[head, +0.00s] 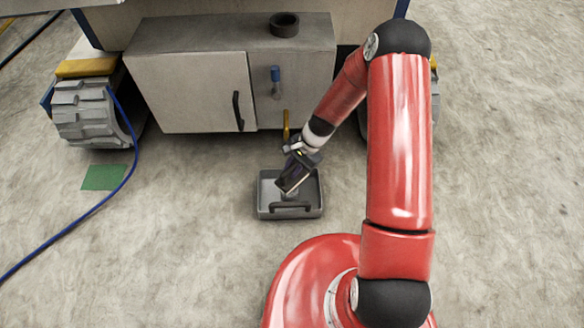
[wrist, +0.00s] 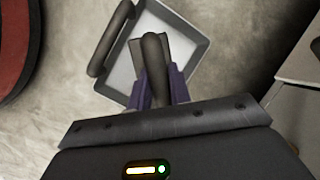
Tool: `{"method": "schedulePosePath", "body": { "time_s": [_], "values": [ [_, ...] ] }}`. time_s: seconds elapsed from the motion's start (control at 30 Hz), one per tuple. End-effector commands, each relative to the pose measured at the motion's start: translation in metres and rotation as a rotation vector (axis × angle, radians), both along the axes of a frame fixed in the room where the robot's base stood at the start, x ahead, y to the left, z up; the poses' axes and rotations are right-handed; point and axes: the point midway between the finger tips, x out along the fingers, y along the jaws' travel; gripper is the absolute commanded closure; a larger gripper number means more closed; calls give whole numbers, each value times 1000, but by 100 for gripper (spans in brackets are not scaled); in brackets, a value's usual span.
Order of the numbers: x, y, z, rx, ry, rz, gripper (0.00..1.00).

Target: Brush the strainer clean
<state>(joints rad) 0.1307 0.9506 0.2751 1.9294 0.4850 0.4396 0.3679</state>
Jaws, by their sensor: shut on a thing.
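My gripper (head: 289,187) reaches down over a grey tray (head: 262,203) on the floor. In the wrist view, its purple fingers (wrist: 158,80) are shut on a dark, rounded handle (wrist: 152,50), which looks like the brush's. A grey block (wrist: 134,62) shows beside the handle; I cannot tell whether it belongs to the brush. The tray (wrist: 195,48) has a dark bar handle at its near side. No strainer can be made out for certain; the gripper covers part of the tray's inside.
A grey cabinet (head: 190,90) stands behind the tray, with a black ring (head: 284,25) on top and a blue-handled fitting (head: 276,75) and a yellow piece (head: 286,125) at its front. A blue hose (head: 95,208) and green patch (head: 105,177) are at left. Floor around the tray is clear.

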Motion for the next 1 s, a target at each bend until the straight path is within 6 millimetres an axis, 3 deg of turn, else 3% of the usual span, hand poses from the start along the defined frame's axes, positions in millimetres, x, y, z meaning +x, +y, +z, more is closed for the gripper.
{"method": "schedulePosePath", "body": {
  "time_s": [0.63, 1.0],
  "values": [
    [-20, 21, -2, 1, 2, 1, 99],
    [-22, 22, -2, 1, 4, 0, 98]
  ]
}}
